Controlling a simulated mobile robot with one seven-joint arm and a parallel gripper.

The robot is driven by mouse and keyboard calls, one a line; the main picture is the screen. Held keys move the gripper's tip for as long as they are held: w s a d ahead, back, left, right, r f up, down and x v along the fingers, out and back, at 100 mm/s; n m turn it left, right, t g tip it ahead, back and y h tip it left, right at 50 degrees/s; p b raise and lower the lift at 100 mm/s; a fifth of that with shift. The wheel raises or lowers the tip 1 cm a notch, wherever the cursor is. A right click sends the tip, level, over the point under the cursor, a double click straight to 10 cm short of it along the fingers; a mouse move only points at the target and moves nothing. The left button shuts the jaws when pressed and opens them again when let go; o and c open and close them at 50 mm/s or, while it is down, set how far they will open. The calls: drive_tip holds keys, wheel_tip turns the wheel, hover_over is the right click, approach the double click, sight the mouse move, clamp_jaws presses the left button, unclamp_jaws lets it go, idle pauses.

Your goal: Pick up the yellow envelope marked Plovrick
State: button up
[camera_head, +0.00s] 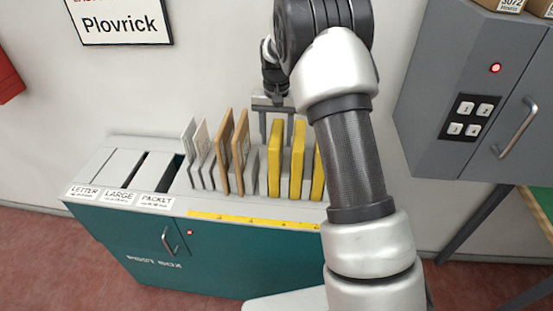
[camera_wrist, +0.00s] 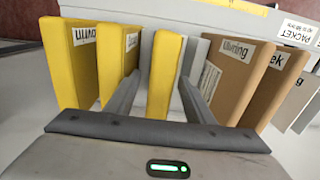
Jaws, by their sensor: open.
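Three yellow envelopes stand upright in the rack: the left one (camera_head: 274,160), the middle one (camera_head: 297,160) and the right one (camera_head: 318,176), partly behind my arm. My open gripper (camera_head: 276,138) is above and behind the left one. In the wrist view, where the order is reversed, that envelope (camera_wrist: 164,75) stands between the spread fingers of my gripper (camera_wrist: 161,90), with no readable label. The middle envelope (camera_wrist: 117,58) has a label too slanted to read. The outermost envelope (camera_wrist: 70,60) has a partly cut-off label, something like "ovrin". I cannot tell which is marked Plovrick.
Brown envelopes (camera_head: 241,150) and pale ones (camera_head: 189,142) stand left of the yellow ones. The teal post box counter (camera_head: 190,262) has slots at left. A wall sign (camera_head: 120,24) reads Plovrick. A grey locker cabinet (camera_head: 465,90) is at right.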

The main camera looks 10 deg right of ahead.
wheel_tip(320, 180, down, 3)
drive_tip(key=shift+w+f, duration=0.1)
drive_tip(key=shift+f, duration=0.05)
clamp_jaws()
idle(0.4)
